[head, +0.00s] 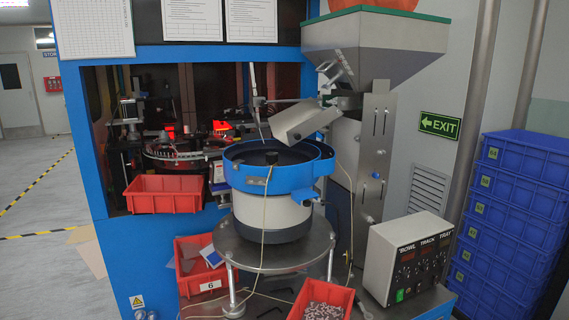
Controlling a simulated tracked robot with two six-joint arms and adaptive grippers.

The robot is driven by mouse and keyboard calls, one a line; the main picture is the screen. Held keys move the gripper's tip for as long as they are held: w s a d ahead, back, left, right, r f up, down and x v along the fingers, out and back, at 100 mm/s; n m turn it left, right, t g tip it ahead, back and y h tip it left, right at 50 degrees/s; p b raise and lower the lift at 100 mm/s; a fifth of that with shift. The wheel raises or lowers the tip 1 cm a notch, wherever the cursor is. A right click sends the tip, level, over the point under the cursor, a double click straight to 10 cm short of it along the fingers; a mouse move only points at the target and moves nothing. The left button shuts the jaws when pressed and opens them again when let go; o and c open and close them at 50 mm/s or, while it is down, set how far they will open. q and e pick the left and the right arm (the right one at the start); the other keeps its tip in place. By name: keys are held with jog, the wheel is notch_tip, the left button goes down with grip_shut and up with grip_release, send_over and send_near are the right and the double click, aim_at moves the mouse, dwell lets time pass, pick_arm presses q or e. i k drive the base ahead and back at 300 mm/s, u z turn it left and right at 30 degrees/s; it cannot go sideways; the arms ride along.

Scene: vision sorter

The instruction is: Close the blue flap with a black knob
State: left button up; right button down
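A blue bowl (245,175) with a raised rim sits on a white drum (262,211) in the middle of the head view. A small blue piece (304,196) juts out at the bowl's lower right. I cannot tell for sure which blue part is the flap, or whether it is open. Neither of my grippers is in view.
A steel hopper (376,48) and tilted metal chute (307,121) hang above the bowl. Red bins (165,193) stand left of and below it, one holding small parts (322,300). A control box (406,261) and stacked blue crates (509,217) are at right. Floor at left is clear.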

aim_at(303, 194)
jog(key=z, duration=1.35)
jog(key=i, duration=0.15)
jog(key=u, duration=3)
jog(key=k, duration=1.05)
jog(key=z, duration=0.95)
jog(key=i, duration=1)
jog(key=z, duration=0.05)
